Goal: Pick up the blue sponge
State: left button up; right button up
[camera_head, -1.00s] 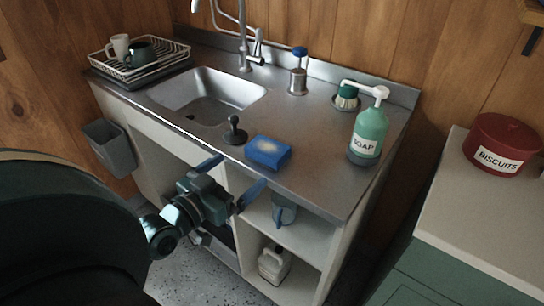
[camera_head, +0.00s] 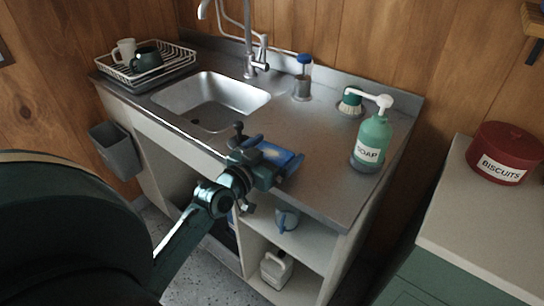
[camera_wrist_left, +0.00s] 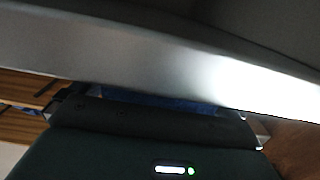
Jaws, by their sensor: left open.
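The blue sponge (camera_head: 275,151), with a pale patch on top, lies on the steel counter near its front edge. My left gripper (camera_head: 267,154) is at the sponge, its open fingers on either side of it, and hides the sponge's near part. I cannot tell whether the fingers touch it. In the left wrist view a dark blue strip, apparently the sponge (camera_wrist_left: 160,102), shows just beyond the gripper body. My right gripper is not in view.
A dark plunger-like stopper (camera_head: 238,131) stands close to the left finger. The sink (camera_head: 212,100) lies to the left, and a green soap bottle (camera_head: 371,142) stands to the right. The steel counter (camera_head: 325,165) is bare between sponge and bottle.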

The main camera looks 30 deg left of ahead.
pick_arm(q)
jog(key=shift+w, duration=0.45)
jog(key=c, duration=0.8)
jog(key=shift+r, duration=0.1)
